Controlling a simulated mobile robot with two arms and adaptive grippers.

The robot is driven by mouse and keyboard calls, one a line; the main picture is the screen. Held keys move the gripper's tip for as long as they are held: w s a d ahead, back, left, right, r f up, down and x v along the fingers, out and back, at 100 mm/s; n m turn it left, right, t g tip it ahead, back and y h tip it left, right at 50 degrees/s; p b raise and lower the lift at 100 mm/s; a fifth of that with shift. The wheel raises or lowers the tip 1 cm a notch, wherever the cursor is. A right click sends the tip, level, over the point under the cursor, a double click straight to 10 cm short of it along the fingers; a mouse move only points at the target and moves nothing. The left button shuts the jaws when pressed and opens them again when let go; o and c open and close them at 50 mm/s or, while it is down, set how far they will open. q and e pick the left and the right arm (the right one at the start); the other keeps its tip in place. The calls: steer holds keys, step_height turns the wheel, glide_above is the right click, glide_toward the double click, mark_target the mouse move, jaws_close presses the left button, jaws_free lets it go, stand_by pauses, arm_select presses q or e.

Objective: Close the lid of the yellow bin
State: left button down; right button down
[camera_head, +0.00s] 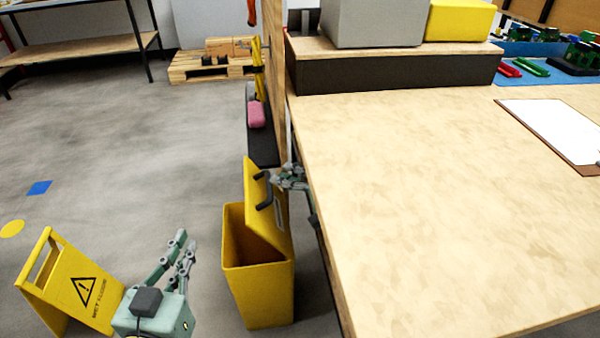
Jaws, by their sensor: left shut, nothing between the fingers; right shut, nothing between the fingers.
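The yellow bin (258,297) stands on the floor beside the table's left edge. Its yellow lid (262,222) is raised and tilted, with a dark handle on it, and part of the bin's opening shows to the left of the lid. My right gripper (280,179) is shut and empty, at the upper right part of the lid by the table edge. I cannot tell whether it touches the lid. My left gripper (184,243) is shut and empty, left of the bin and apart from it, with its fingers pointing up.
The wooden table (440,210) fills the right side, close to the bin. A yellow wet floor sign (72,285) stands at the lower left, near my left gripper. A pink object (256,114) is behind the bin. The grey floor left of the bin is mostly free.

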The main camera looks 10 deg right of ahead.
steer(key=shift+a, duration=0.75)
arm_select(q)
steer(key=shift+s+a+f+g, duration=0.15)
steer(key=shift+f+g, duration=0.15)
steer(key=shift+f, duration=0.25)
steer(key=shift+s+a+f+g, duration=0.15)
steer(key=shift+f+g, duration=0.15)
steer(key=shift+f, duration=0.25)
steer(key=shift+w, duration=0.1)
arm_select(e)
steer(key=shift+d, duration=0.1)
